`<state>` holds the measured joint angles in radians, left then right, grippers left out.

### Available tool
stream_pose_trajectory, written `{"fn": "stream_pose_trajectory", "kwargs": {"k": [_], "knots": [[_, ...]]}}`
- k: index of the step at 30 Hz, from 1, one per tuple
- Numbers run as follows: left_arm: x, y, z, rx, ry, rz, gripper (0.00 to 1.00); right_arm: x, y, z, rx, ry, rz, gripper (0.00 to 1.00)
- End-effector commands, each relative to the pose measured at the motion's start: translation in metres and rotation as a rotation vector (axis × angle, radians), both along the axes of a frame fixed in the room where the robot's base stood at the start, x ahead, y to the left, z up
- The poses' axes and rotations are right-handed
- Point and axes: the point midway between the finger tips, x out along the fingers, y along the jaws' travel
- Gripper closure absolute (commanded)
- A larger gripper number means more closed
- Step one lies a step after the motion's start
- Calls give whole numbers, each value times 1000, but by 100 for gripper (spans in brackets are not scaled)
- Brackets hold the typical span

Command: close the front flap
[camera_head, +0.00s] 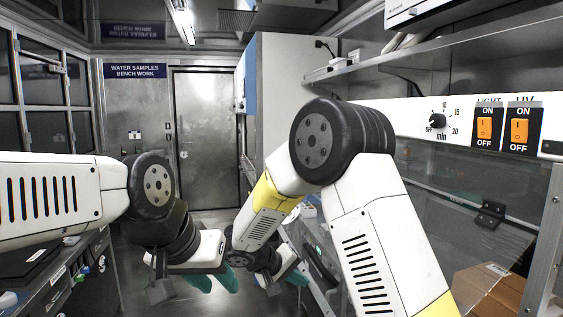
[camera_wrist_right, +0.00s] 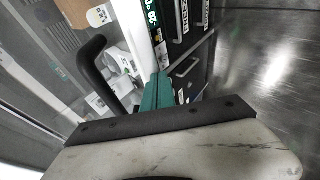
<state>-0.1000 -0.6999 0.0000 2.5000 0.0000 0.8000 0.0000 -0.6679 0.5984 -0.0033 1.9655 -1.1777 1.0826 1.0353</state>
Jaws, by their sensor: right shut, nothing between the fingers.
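In the right wrist view a black curved handle (camera_wrist_right: 92,75) stands out from the clear panel at the left. My right gripper's teal fingers (camera_wrist_right: 157,92) are together and empty, to the right of the handle and apart from it. My left gripper (camera_head: 213,281) hangs over the aisle with its teal fingers apart and empty.
The switch strip (camera_head: 470,125) has a dial and two orange switches. A cardboard box (camera_head: 490,292) is behind the clear panel. Dark drawers (camera_wrist_right: 188,70) lie beyond my right fingers. A bench (camera_head: 50,275) stands at the left. The aisle floor (camera_head: 205,222) toward the door is clear.

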Motion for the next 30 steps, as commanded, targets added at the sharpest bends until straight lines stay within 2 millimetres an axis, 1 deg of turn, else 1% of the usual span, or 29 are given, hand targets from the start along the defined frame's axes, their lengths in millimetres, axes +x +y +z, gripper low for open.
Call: {"fn": "stream_pose_trajectory", "kwargs": {"k": [1, 3, 5, 6, 8, 9, 11, 12, 15, 18, 21, 24, 27, 30], "knots": [[0, 0, 0, 0, 0, 0, 64, 2, -12, -20, -55, -4, 1, 100], [0, 0, 0, 0, 0, 0, 64, 7, -30, -41, -117, -25, 1, 100], [0, 0, 0, 0, 0, 0, 64, 12, -46, -58, -171, -43, 1, 100], [0, 0, 0, 0, 0, 0, 64, 16, -56, -69, -207, -56, 0, 100], [0, 0, 0, 0, 0, 0, 64, 22, -74, -84, -261, -73, 0, 100], [0, 0, 0, 0, 0, 0, 64, 26, -85, -94, -296, -85, 1, 100], [0, 0, 0, 0, 0, 0, 64, 32, -103, -106, -347, -104, 0, 100], [0, 0, 0, 0, 0, 0, 64, 36, -116, -114, -382, -115, 0, 100], [0, 0, 0, 0, 0, 0, 64, 45, -144, -131, -460, -143, 0, 100], [0, 0, 0, 0, 0, 0, 64, 54, -171, -143, -530, -166, -2, 100], [0, 0, 0, 0, 0, 0, 64, 62, -194, -152, -590, -187, -2, 100], [0, 0, 0, 0, 0, 0, 64, 68, -213, -158, -637, -205, -1, 100], [0, 0, 0, 0, 0, 0, 64, 74, -228, -161, -674, -219, -1, 100], [0, 0, 0, 0, 0, 0, 64, 77, -238, -164, -700, -229, -2, 100]]}}
